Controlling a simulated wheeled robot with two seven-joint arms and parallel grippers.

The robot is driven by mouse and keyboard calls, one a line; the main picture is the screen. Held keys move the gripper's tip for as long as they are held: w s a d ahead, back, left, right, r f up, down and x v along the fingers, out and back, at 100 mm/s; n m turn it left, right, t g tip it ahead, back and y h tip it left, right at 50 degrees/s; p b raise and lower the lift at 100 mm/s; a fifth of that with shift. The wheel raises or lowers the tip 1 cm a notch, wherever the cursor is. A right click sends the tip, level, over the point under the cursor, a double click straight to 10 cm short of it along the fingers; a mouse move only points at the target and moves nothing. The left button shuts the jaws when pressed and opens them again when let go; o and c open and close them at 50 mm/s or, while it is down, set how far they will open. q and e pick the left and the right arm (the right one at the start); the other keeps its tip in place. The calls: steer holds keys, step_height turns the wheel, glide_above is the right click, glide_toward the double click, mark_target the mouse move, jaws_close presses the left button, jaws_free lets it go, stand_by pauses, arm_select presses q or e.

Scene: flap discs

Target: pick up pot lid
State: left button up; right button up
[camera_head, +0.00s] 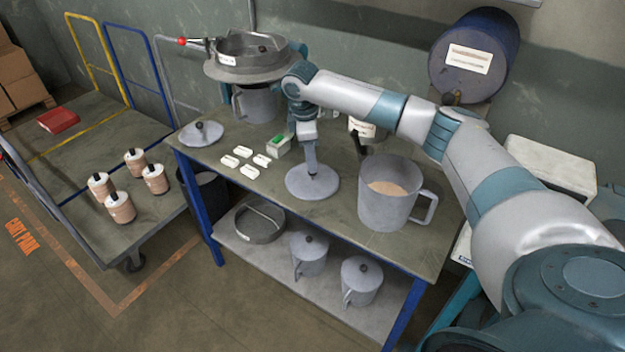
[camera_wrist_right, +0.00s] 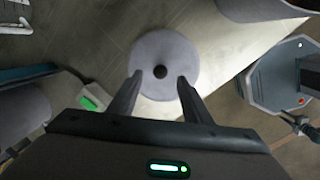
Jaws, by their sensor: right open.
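A round grey pot lid (camera_head: 312,186) with a dark knob lies flat on the table (camera_head: 345,231), left of a large grey pot (camera_head: 385,212). My right gripper (camera_head: 312,172) points down right above this lid. In the right wrist view the lid (camera_wrist_right: 165,45) shows with its dark knob between the open fingers of the gripper (camera_wrist_right: 158,85). Whether the fingers touch the knob cannot be told. A second, similar lid (camera_head: 201,133) lies at the table's far left. My left gripper is not in view.
White labelled pieces (camera_head: 250,171) and a green and white box (camera_head: 279,147) lie left of the gripper. A sieve machine (camera_head: 247,56) and a blue drum (camera_head: 474,50) stand behind. Lidded pots (camera_head: 310,255) fill part of the lower shelf. A cart (camera_head: 92,160) is at left.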

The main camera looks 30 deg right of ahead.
mark_target(313, 175)
steer(key=shift+f, duration=0.25)
steer(key=f+p, duration=0.1)
steer(key=f, duration=0.1)
steer(key=f+p, duration=0.1)
steer(key=f, duration=0.1)
steer(key=shift+w+d, duration=0.15)
steer(key=shift+d, duration=0.05)
steer(key=shift+f, duration=0.3)
steer(key=shift+c, duration=0.2)
jaws_close()
